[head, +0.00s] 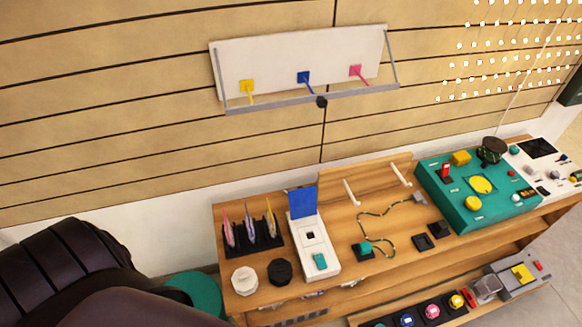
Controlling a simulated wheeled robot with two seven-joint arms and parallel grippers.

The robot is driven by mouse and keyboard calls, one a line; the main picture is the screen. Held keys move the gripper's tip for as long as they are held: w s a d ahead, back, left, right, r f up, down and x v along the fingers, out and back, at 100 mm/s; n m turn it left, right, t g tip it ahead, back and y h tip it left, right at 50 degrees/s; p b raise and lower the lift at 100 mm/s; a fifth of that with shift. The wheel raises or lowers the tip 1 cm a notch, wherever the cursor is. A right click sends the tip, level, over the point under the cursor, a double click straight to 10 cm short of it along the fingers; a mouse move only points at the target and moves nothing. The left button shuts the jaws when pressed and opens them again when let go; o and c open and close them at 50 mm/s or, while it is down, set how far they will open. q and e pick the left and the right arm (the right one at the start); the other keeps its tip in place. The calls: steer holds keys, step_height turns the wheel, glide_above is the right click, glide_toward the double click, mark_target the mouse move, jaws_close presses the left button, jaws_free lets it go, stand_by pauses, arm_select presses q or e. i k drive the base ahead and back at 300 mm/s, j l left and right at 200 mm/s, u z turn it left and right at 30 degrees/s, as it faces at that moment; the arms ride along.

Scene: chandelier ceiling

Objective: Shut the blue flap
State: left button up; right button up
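The blue flap (303,202) stands raised at the back end of a white box (326,269) on the wooden table. The box's top shows a small dark square opening and a teal rocker-like piece (320,261) near its front. Neither gripper shows in the head view, so I cannot see whether they are open or shut. Nothing touches the flap.
Left of the box stand a dark rack (252,240) with upright colored pieces, a white knob (244,280) and a black knob (280,271). To the right lie a corded teal block (364,250) and a teal panel (470,190). A dark rounded form fills the lower left.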

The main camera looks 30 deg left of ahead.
mark_target(303, 202)
steer(key=u, duration=0.8)
steer(key=k+j+z, duration=0.15)
steer(key=j+z, duration=0.25)
